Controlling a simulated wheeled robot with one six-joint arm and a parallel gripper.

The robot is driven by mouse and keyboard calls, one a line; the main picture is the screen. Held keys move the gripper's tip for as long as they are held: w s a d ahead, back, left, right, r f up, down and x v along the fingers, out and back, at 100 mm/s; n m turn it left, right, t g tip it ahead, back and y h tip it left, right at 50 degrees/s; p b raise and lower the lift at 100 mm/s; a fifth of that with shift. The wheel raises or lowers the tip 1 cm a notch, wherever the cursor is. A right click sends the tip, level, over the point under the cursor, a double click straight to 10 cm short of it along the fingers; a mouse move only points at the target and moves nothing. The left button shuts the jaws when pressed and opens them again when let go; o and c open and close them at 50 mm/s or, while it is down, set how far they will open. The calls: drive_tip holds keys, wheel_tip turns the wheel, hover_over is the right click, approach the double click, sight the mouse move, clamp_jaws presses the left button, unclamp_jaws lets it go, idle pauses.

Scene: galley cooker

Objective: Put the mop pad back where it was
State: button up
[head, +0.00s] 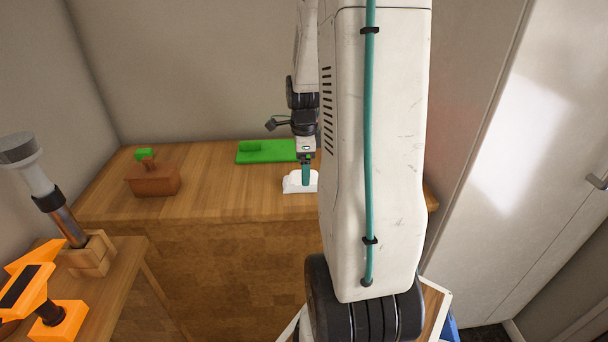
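A white, soft-looking piece (293,184), which may be the mop pad, lies on the wooden counter near its front edge. Its right part is hidden behind my arm. My gripper (306,183) points down with its teal fingertips at the white piece, touching it or just above it. The fingers show as one narrow shape, so I cannot tell whether they are shut on it. Behind it lies a flat green mat or tray (270,157) with a raised green block (265,146) at its back left.
A brown box (153,180) with a green-topped item stands on the counter's left. At lower left, a side table holds a wooden holder (91,256) with an upright tool and an orange device (40,300). Bare counter (215,185) lies between. A pale cabinet (520,150) stands right.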

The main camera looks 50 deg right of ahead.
wheel_tip(320, 180, up, 8)
drive_tip(key=shift+f, duration=0.1)
drive_tip(key=s+a+r+n, duration=0.1)
drive_tip(key=a+r+n, duration=0.3)
drive_tip(key=a+n, duration=0.45)
drive_tip(key=s+a+r+n, duration=0.1)
drive_tip(key=a+r+n, duration=0.35)
drive_tip(key=a, duration=0.65)
drive_tip(key=s+a+n+t, duration=0.1)
drive_tip(key=s+a+n, duration=0.9)
drive_tip(key=n, duration=0.5)
drive_tip(key=shift+s+a+r, duration=0.3)
drive_tip(key=shift+s+a, duration=0.05)
drive_tip(key=shift+a, duration=0.15)
